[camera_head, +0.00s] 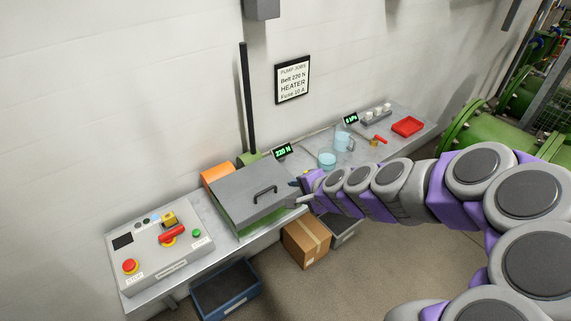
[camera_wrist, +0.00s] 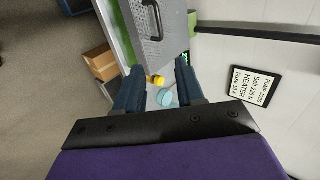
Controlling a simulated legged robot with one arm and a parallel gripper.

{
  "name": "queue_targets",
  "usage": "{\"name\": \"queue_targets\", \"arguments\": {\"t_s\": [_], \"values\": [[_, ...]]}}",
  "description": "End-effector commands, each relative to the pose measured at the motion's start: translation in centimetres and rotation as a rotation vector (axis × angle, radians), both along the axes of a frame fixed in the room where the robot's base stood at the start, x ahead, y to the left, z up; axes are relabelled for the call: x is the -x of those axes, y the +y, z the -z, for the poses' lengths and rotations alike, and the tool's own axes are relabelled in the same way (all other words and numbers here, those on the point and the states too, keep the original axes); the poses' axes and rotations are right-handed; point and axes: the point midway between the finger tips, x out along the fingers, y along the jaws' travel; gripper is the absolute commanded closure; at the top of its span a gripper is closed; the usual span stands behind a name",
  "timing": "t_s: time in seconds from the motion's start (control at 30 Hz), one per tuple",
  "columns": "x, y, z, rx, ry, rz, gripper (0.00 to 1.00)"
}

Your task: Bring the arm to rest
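My arm reaches in from the right in the head view, over the bench. My gripper (camera_head: 297,193) is at the right side of the grey box with a black handle (camera_head: 262,190). In the wrist view my gripper (camera_wrist: 159,68) has its two dark fingers apart, with nothing held between them. The handled box (camera_wrist: 150,35) shows beyond the fingertips. A yellow piece (camera_wrist: 156,80) and a light blue dish (camera_wrist: 167,98) show through the gap, below the fingers' level. I cannot tell whether a finger touches the box.
A control panel (camera_head: 165,255) with a red lever stands at the bench's left. The blue dish (camera_head: 327,160), a clear jug (camera_head: 343,142) and a red tray (camera_head: 407,126) lie to the right. A cardboard box (camera_head: 306,242) and a blue crate (camera_head: 225,292) stand below. Green machinery (camera_head: 495,130) is at right.

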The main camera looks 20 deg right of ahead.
Motion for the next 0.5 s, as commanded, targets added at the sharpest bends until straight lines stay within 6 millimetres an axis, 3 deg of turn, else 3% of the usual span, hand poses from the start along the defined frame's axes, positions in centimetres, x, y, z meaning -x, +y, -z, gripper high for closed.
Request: {"name": "queue_targets", "arguments": {"t_s": [0.17, 0.27, 0.37, 0.5], "values": [[0.1, 0.3, -0.1, 0.007, 0.003, -0.016, 0.62], [1.2, 2.2, -0.5, 0.045, 0.019, -0.108, 0.62], [3.9, 5.5, -1.1, 0.125, 0.064, -0.294, 0.62], [10.4, 9.5, -1.5, 0.282, 0.176, -0.618, 0.62]]}}
